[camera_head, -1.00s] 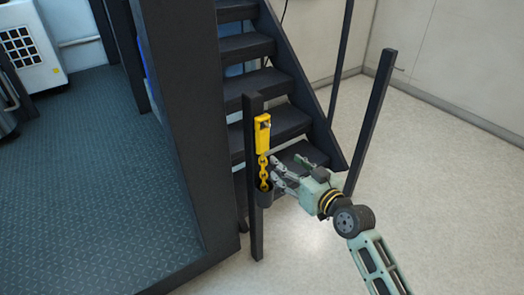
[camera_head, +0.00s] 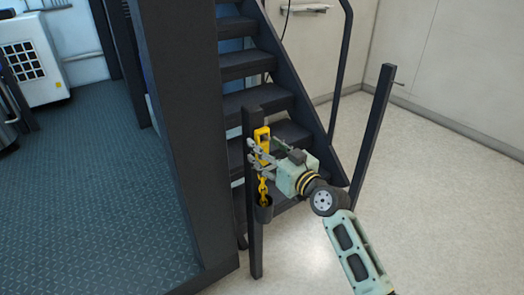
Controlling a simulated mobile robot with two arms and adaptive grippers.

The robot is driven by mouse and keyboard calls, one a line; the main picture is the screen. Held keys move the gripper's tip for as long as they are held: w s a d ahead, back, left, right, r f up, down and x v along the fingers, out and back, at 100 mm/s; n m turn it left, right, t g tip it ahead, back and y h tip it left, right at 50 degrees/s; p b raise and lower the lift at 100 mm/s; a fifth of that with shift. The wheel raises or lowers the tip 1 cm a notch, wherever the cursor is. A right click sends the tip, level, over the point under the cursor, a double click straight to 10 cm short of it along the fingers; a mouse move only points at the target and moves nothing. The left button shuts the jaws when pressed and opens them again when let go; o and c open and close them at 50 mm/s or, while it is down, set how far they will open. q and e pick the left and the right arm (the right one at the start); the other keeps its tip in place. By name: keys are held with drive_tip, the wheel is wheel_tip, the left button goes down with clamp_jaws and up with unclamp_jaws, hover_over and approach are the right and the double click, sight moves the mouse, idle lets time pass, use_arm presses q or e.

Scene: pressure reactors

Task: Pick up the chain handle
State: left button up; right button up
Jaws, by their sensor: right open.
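The yellow chain handle (camera_head: 262,136) is upright against a dark post (camera_head: 248,118) in front of the stairs. Its yellow chain (camera_head: 263,189) hangs below it into a small dark cup (camera_head: 263,212) on the post. My right gripper (camera_head: 258,153) is open at the lower part of the handle, coming from the right. Its fingers overlap the handle in the picture and hide part of it; I cannot tell whether they touch it. My left gripper is not in view.
Dark stairs (camera_head: 250,64) rise behind the post. A second dark post (camera_head: 373,135) stands to the right of my right arm. A wide dark column (camera_head: 185,130) stands at the left. Light floor (camera_head: 430,200) is clear at the right.

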drive_tip(key=shift+c, duration=0.2)
drive_tip(key=c, duration=1.3)
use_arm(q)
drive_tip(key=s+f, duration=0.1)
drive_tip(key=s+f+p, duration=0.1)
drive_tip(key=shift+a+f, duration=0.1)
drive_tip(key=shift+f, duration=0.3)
use_arm(e)
drive_tip(key=v, duration=0.6)
drive_tip(key=r+v, duration=0.1)
drive_tip(key=v, duration=1.1)
drive_tip(key=shift+r, duration=0.35)
